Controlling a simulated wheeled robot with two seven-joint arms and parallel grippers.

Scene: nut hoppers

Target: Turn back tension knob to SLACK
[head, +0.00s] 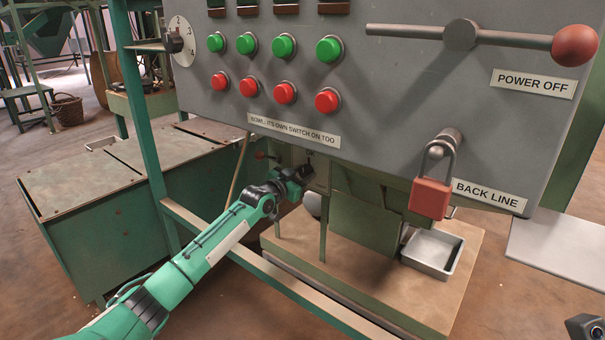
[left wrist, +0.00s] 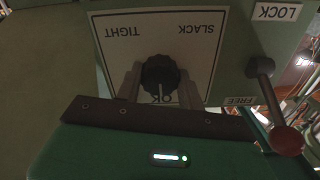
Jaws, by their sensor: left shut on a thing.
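The tension knob (left wrist: 160,74) is black and ridged, on a white plate (left wrist: 112,52) marked TIGHT, OK and SLACK, upside down in the left wrist view. Its white mark points at OK, which is partly covered. My left gripper (left wrist: 160,84) is shut on the knob, one finger on each side. In the head view my left gripper (head: 303,173) is below the big grey panel, and the knob cannot be made out there. My right gripper's fingers are not in view.
Beside the plate is a lever with a dark red ball (left wrist: 287,140), its arm near the FREE label (left wrist: 240,101); a LOCK label (left wrist: 276,12) is farther off. The grey panel (head: 400,100) overhangs my left arm. A green rail (head: 270,280) runs beside the forearm. A red padlock (head: 430,198) hangs at right.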

